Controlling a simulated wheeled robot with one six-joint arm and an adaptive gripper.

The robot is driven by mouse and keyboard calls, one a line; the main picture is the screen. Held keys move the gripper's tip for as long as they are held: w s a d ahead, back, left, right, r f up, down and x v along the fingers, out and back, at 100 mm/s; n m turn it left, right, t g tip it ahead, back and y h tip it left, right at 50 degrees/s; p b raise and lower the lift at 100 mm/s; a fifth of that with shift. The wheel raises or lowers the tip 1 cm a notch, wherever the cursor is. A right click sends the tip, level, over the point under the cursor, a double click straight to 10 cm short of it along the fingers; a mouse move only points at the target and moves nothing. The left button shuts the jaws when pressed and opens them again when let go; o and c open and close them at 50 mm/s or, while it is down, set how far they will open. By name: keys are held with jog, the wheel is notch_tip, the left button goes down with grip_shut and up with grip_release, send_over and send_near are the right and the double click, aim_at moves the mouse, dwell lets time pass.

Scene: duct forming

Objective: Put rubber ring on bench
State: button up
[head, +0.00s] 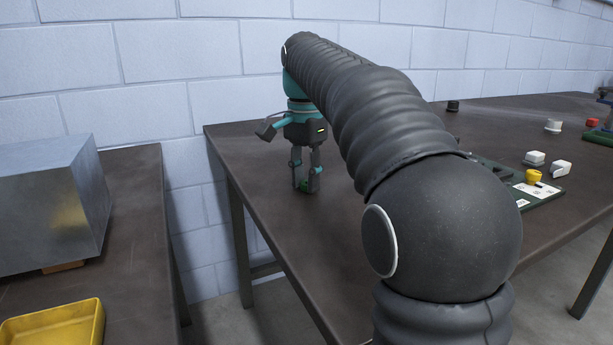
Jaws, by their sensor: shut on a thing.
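My gripper (306,188) points straight down at the left part of the dark brown bench (250,160). My arm hides much of the middle of the bench.
A green board with white and yellow parts (535,190) lies on the bench at right. A black part (453,106) and a white part (553,126) stand farther back. At left, another table (135,240) bears a metal box (50,205) and a yellow tray (60,325). A gap separates the tables.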

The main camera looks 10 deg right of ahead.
aim_at(305, 183)
jog(key=o, duration=0.7)
jog(key=shift+o, duration=0.2)
jog(key=shift+r+p, duration=1.25)
jog(key=shift+r, duration=2.65)
